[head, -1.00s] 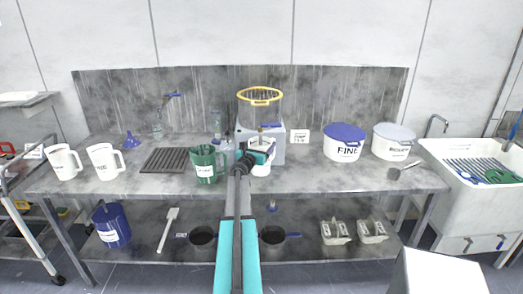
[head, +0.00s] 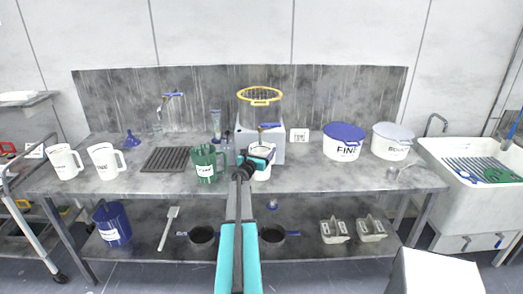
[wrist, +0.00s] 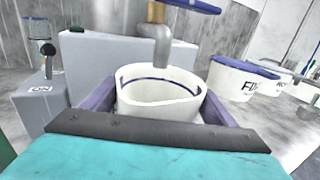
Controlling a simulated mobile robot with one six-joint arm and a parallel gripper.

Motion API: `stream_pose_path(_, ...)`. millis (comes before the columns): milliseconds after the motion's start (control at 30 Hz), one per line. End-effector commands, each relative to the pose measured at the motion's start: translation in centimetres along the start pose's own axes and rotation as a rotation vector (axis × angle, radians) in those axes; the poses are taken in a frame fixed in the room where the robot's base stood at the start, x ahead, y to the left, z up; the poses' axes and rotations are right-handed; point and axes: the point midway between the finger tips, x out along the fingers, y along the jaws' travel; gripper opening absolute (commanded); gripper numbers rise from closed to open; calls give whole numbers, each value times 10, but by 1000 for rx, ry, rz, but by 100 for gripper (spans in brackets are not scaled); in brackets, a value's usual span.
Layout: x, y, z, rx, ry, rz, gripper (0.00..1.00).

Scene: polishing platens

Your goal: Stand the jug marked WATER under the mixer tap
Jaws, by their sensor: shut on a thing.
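My gripper (head: 258,153) is shut on a white jug (head: 262,173) at the front of the grey mixer (head: 272,146). In the wrist view the jug (wrist: 160,95) is upright between the purple jaws, its open mouth up with a blue line inside. The mixer tap (wrist: 157,38), brass and grey with a blue handle, hangs over the back of the mouth; the tap (head: 268,127) also shows in the head view. The jug's label is hidden by the gripper, so its marking cannot be read. Whether its base touches the bench cannot be told.
A green jug (head: 207,165) stands close left of the held jug. Two white jugs (head: 65,162) (head: 104,162) and a dark grate (head: 166,159) are further left. Lidded white tubs (head: 343,148) (head: 391,148) stand right.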

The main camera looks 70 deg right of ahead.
Motion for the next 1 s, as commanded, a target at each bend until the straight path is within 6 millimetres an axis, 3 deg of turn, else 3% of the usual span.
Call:
stream_pose_path(467, 0, 0, -4, 0, -1, 0, 41)
stream_pose_path(500, 0, 0, -3, 0, -1, 0, 87)
stream_pose_path(567, 0, 0, -3, 0, -1, 0, 97)
stream_pose_path(1000, 0, 1, -1, 0, -1, 1, 99)
